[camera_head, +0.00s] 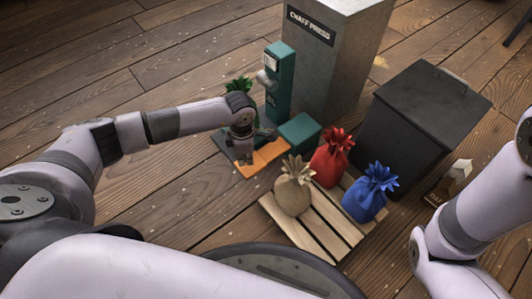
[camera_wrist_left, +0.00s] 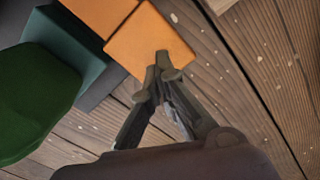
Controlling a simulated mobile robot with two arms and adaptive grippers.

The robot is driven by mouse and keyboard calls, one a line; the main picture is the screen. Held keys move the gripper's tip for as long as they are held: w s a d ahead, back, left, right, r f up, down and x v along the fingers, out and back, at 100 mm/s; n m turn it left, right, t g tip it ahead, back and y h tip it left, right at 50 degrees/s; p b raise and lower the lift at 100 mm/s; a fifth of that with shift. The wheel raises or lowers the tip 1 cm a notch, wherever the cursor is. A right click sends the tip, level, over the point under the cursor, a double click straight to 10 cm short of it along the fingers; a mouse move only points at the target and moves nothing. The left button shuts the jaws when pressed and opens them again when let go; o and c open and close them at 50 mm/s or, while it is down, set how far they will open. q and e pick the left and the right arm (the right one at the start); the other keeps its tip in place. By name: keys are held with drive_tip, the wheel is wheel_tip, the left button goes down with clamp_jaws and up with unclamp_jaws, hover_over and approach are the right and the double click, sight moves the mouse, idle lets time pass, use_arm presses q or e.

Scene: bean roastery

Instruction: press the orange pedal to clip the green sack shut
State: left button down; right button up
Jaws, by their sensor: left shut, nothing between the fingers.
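The orange pedal (camera_head: 272,151) lies low at the foot of a teal clipping machine (camera_head: 280,75). My left gripper (camera_head: 244,160) points down over the pedal's near left part, its fingers shut and empty. In the left wrist view the fingertips (camera_wrist_left: 163,71) overlap the edge of the orange plate (camera_wrist_left: 148,38); whether they touch it I cannot tell. The green sack (camera_head: 238,85) stands at the machine's left, mostly hidden behind my left arm; its rounded green body (camera_wrist_left: 32,100) shows at left in the wrist view. My right gripper is out of view.
A wooden pallet (camera_head: 312,214) holds a tan sack (camera_head: 293,190), a red sack (camera_head: 331,160) and a blue sack (camera_head: 365,198). A grey chaff press (camera_head: 340,60) and a black lidded bin (camera_head: 405,140) stand behind. Plank floor left of the pedal is clear.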

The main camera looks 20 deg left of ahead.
sight(246, 166)
use_arm(q)
drive_tip(key=shift+f, duration=0.2)
drive_tip(key=shift+f+b, duration=1.05)
drive_tip(key=shift+f, duration=0.3)
drive_tip(key=shift+f+b, duration=0.65)
drive_tip(key=shift+f, duration=0.4)
